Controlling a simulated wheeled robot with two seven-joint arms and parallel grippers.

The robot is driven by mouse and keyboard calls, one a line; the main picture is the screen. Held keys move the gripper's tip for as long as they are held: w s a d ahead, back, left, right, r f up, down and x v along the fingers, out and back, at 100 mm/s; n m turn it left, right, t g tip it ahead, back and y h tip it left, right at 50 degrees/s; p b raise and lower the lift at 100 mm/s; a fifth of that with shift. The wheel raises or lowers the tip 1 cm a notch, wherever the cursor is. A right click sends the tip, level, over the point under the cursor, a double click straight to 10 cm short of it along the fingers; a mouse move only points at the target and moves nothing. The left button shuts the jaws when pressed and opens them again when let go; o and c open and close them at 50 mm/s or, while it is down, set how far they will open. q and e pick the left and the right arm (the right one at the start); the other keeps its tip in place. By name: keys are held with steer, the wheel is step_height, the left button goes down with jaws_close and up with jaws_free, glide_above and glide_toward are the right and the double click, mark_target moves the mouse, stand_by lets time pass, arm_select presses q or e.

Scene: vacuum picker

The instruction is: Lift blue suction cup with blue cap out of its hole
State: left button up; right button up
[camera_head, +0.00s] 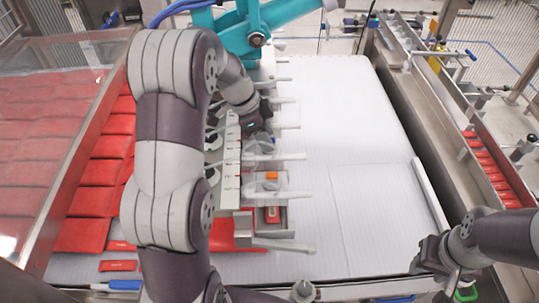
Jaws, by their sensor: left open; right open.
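My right gripper (442,272) is open at the lower right, near the belt's front corner, well away from the picker.
A teal robot arm (258,38) reaches over the picker from the top. The white belt (350,150) right of the picker is bare. A metal rail (432,195) edges it.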

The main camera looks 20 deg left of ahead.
arm_select(q)
steer(key=shift+s+d+f, duration=0.1)
steer(key=shift+d+f, duration=0.05)
steer(key=shift+f, duration=0.1)
steer(key=shift+w+f, duration=0.2)
steer(key=shift+f, duration=0.05)
steer(key=shift+w, duration=0.1)
steer(key=c, duration=0.8)
steer(key=shift+c, duration=0.3)
steer(key=shift+r, duration=0.15)
